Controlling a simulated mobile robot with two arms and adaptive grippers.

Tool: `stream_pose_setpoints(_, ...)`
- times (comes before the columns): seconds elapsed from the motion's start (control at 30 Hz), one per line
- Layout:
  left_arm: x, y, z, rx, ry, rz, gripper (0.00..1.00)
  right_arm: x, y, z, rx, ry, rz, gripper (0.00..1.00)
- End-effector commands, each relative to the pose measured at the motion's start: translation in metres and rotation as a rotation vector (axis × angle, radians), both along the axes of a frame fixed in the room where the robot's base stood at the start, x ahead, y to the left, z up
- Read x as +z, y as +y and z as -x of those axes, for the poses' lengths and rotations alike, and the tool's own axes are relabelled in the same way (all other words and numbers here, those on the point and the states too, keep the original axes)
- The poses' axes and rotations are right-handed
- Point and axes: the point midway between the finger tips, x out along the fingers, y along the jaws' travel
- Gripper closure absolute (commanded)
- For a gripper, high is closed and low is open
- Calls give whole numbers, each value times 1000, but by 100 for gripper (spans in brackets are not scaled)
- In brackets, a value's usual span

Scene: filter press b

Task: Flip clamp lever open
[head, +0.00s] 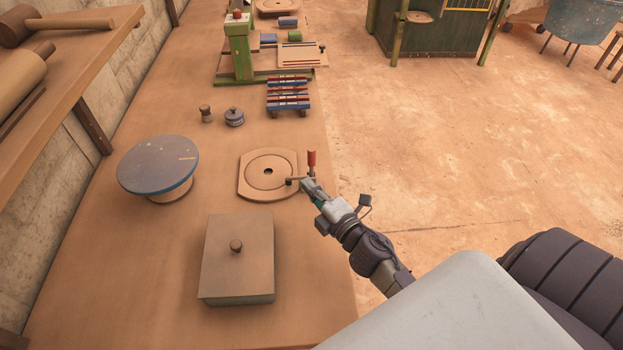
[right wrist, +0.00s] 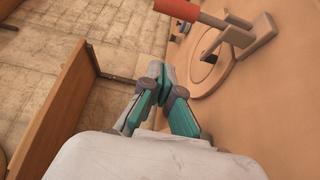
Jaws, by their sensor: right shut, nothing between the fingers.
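The clamp lever (head: 311,159) has a red grip that stands upright at the right edge of a round-centred wooden base plate (head: 246,187) in the head view. In the right wrist view the red grip (right wrist: 178,9) and its grey arm (right wrist: 214,22) show at the top, with the plate (right wrist: 199,78) behind. My right gripper (head: 306,183) is shut and empty, just below the lever in the head view. In the right wrist view its fingertips (right wrist: 167,72) meet below the red grip, apart from it. Whether the gripper touches the lever's base is unclear. My left gripper is not in view.
A lidded box (head: 237,260) stands in front of the plate, and a blue-topped turntable (head: 158,165) stands to its left. A small jar (head: 234,117), a blue rack (head: 288,94) and a green press (head: 238,50) stand farther back.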

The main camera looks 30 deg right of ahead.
Motion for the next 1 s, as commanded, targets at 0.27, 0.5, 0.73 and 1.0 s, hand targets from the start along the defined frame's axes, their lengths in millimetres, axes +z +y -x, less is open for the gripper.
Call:
stream_pose_setpoints(0.27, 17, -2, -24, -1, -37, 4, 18, 4, 5, -61, -1, -2, 0, 100)
stream_pose_setpoints(0.5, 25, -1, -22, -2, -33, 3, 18, 2, -13, -76, -2, 2, 0, 100)
stream_pose_setpoints(0.73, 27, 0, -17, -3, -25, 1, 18, 1, -30, -72, 0, 1, 0, 100)
stream_pose_setpoints(1.0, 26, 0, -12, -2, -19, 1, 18, 0, -32, -71, 0, 0, 0, 100)
